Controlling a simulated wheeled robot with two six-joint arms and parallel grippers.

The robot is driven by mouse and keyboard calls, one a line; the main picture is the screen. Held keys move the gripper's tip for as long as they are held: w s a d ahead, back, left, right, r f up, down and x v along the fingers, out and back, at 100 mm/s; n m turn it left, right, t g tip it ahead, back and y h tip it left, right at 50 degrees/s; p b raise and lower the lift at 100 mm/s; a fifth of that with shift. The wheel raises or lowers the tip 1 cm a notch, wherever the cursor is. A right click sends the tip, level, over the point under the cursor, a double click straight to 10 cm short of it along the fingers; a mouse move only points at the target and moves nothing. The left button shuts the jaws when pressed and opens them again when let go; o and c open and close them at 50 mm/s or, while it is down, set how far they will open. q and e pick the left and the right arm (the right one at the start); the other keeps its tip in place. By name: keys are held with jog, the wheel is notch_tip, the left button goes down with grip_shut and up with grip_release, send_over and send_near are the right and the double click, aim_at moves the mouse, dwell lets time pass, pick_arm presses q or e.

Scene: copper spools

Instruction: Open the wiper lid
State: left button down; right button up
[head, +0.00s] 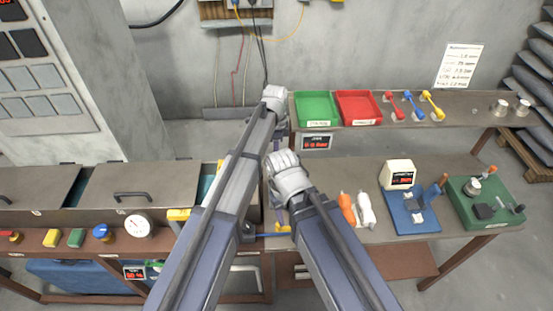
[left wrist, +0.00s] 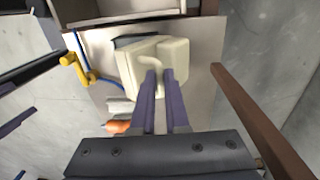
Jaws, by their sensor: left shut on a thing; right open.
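In the left wrist view a cream box (left wrist: 128,72) stands on the grey bench top. Its cream lid (left wrist: 176,50) has a curved handle (left wrist: 148,62). A dark strip shows along the far side of the box; I cannot tell how far the lid is raised. My left gripper (left wrist: 160,75) is shut on the lid handle, with a purple finger on each side.
Orange (head: 347,208) and white (head: 366,210) bottles lie near the arms. A cream display unit (head: 397,174), blue fixture (head: 410,212) and green fixture (head: 484,200) stand at right. Green (head: 317,108) and red (head: 358,107) trays sit on the raised shelf. A yellow clip (left wrist: 72,70) lies near the box.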

pick_arm(q)
jog(key=w+f+g+b, duration=0.3)
jog(key=w+g+b, duration=0.1)
jog(key=w, duration=0.3)
jog(key=shift+b, duration=0.35)
jog(key=shift+w, duration=0.1)
jog(key=shift+r, duration=0.1)
jog(key=c, duration=0.9)
grip_release()
jog(key=shift+r, duration=0.1)
